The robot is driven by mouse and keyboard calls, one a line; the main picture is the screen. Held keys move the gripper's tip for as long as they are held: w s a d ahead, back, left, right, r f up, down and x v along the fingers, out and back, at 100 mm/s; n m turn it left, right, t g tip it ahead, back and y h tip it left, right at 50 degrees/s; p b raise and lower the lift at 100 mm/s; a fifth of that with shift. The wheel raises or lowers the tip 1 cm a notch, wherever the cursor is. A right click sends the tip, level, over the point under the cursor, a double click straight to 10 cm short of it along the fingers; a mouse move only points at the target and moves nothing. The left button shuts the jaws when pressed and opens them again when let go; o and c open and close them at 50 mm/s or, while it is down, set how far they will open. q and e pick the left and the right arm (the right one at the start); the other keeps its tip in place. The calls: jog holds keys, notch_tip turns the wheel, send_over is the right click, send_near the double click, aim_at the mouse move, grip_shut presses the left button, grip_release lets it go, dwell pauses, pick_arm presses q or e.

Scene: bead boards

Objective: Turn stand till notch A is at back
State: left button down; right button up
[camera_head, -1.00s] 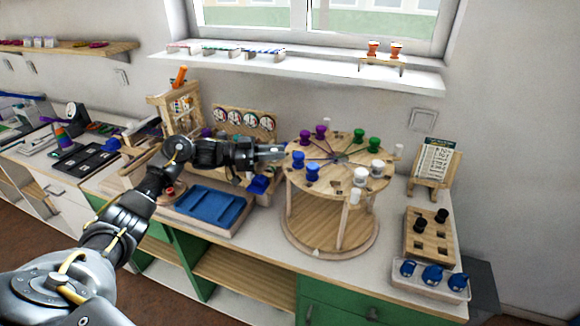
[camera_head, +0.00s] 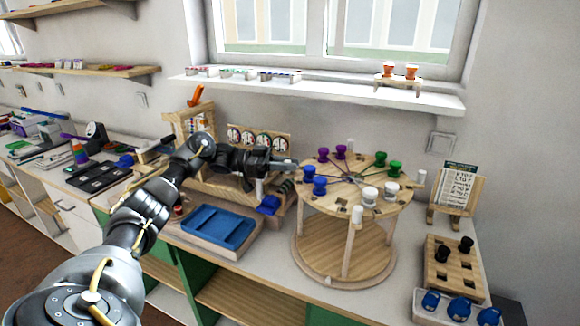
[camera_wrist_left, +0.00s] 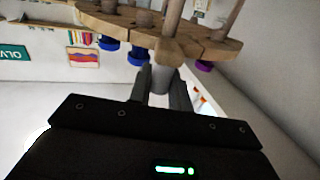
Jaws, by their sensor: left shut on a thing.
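The stand is a round wooden turntable whose top disc (camera_head: 345,207) sits on posts above a wider round base (camera_head: 320,268). Pairs of purple (camera_head: 323,154), green (camera_head: 381,159), white (camera_head: 370,196) and blue spools (camera_head: 319,186) stand around the disc. White-tipped handles show at its rim, one in front (camera_head: 357,214) and one at right (camera_head: 421,177). My left gripper (camera_head: 294,164) is at the disc's left edge. In the left wrist view its fingers (camera_wrist_left: 160,95) are shut on a pale handle below the upside-down disc. I cannot make out notch A's letter. My right gripper is not in view.
A card stand (camera_head: 458,185) and a block with black pegs (camera_head: 452,272) are at right. The shelf (camera_head: 330,90) runs above.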

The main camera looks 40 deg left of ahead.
pick_arm(q)
jog(key=c, duration=1.3)
grip_release()
jog(key=shift+c, duration=0.2)
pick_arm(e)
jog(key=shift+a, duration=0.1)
